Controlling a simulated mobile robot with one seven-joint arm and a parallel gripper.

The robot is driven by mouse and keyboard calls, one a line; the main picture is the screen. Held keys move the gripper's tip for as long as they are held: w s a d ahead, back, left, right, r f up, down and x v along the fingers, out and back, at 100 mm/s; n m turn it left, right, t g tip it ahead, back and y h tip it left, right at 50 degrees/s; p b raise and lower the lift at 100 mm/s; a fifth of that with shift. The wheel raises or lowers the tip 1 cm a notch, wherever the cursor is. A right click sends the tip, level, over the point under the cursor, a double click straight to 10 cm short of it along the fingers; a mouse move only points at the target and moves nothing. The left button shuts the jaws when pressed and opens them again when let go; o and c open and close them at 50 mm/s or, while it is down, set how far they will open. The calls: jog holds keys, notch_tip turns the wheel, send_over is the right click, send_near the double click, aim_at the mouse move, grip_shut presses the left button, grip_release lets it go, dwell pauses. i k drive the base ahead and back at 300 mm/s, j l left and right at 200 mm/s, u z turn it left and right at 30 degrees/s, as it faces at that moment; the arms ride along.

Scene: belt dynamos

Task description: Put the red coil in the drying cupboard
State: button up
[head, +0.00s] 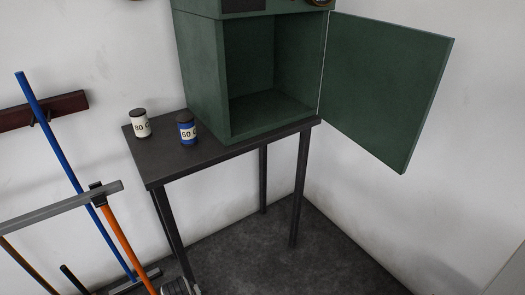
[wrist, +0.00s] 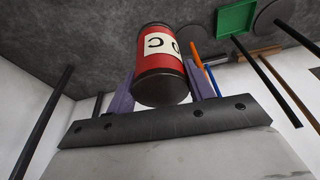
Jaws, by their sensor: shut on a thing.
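The red coil (wrist: 158,63) is a can-shaped piece with dark ends and a white label; the letter C shows on it. My gripper (wrist: 161,86) is shut on it, with one purple finger at each side in the wrist view. The coil is not recognisable in the head view. The drying cupboard (head: 200,75) is a dark green box standing on a dark table (head: 165,158). Its door (head: 388,85) is swung wide open to the right. The visible inside of its lower space is empty.
A white coil (head: 141,124) and a blue coil (head: 186,128) stand on the table left of the cupboard. Long-handled tools, one blue (head: 62,150) and one orange (head: 120,240), lean by a rack at the left. The open door fills space at right.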

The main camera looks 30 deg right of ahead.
aim_at(254, 114)
jog(key=i+z, duration=0.5)
jog(key=i, duration=0.15)
jog(key=i+j+z, duration=0.25)
jog(key=i+z, duration=0.2)
jog(key=i, duration=0.2)
